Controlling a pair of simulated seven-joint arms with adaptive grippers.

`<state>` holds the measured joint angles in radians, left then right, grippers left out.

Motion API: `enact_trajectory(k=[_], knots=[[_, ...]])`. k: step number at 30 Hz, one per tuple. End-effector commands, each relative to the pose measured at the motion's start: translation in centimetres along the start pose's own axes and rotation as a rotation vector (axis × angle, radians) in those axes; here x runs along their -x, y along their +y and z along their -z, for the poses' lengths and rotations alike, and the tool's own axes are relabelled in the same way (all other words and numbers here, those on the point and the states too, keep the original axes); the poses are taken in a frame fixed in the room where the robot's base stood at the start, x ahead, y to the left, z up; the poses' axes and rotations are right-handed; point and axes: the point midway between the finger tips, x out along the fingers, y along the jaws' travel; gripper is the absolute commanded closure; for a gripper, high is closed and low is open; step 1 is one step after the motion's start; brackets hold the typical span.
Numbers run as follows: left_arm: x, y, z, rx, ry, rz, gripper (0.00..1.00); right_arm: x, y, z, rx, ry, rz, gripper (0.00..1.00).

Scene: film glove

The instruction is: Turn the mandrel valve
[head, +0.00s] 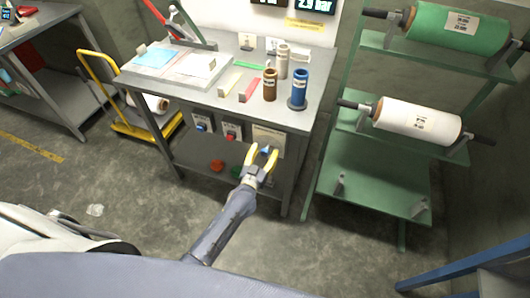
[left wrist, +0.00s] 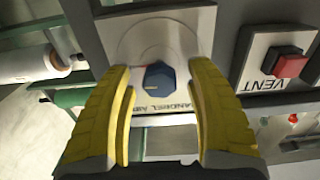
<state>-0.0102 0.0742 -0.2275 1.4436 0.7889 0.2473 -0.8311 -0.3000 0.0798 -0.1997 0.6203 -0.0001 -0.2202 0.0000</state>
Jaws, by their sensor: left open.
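The mandrel valve is a dark blue knob (left wrist: 159,76) on a light plate (left wrist: 172,22) whose partly covered label reads like "MANDREL AIR". In the head view the plate (head: 268,134) is on the front of the workbench, at its right end. My left gripper (head: 263,152) has yellow fingers and is open in front of this plate. In the left wrist view its fingers (left wrist: 159,82) stand on both sides of the knob, with gaps visible. I cannot tell how deep the fingertips reach around it. My right gripper is not in view.
A VENT plate with a red button (left wrist: 292,65) sits beside the valve plate. The workbench (head: 225,98) carries brown, cream and blue rolls near its right edge. A green rack (head: 375,180) with film rolls stands to the right. A yellow cart (head: 145,128) stands left.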

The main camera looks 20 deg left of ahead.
Motion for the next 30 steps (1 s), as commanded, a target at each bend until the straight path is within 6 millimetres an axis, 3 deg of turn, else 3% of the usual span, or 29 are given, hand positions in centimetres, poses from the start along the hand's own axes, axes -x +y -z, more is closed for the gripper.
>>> enact_trajectory(k=[6,20,30], knots=[[0.0,0.0,0.0,0.0,0.0,0.0,0.45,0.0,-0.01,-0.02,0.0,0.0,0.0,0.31],[0.01,-0.01,0.01,0.0,0.0,0.0,0.98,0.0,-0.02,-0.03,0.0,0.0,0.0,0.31],[-0.01,-0.02,0.05,0.011,0.001,0.0,1.0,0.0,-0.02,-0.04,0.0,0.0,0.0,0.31]])
